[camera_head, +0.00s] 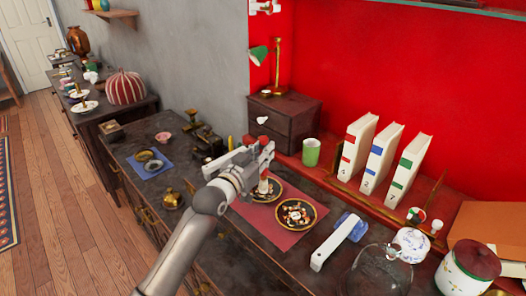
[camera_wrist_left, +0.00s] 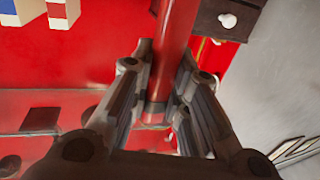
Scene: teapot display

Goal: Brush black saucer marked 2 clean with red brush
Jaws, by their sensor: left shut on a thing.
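My left gripper (camera_head: 258,158) is shut on the red brush (camera_head: 263,141), held roughly upright over the red mat (camera_head: 283,238). In the left wrist view the brush's red handle (camera_wrist_left: 176,40) stands between the two fingers (camera_wrist_left: 160,95). The brush's lower end is over or on the rear black saucer (camera_head: 275,191), which is partly hidden by my gripper; I cannot tell whether they touch. A front black saucer (camera_head: 296,214) with a gold rim lies on the mat, covered with pale and brown bits. I cannot read a number on either saucer. My right gripper is not in view.
A blue-and-white brush-like tool (camera_head: 338,240) lies right of the mat. A green cup (camera_head: 311,152), a dark drawer box (camera_head: 285,118) and several numbered binders (camera_head: 357,145) stand behind. A glass dome (camera_head: 378,270) and lidded pots (camera_head: 468,268) crowd the right. A blue cloth (camera_head: 147,171) lies left.

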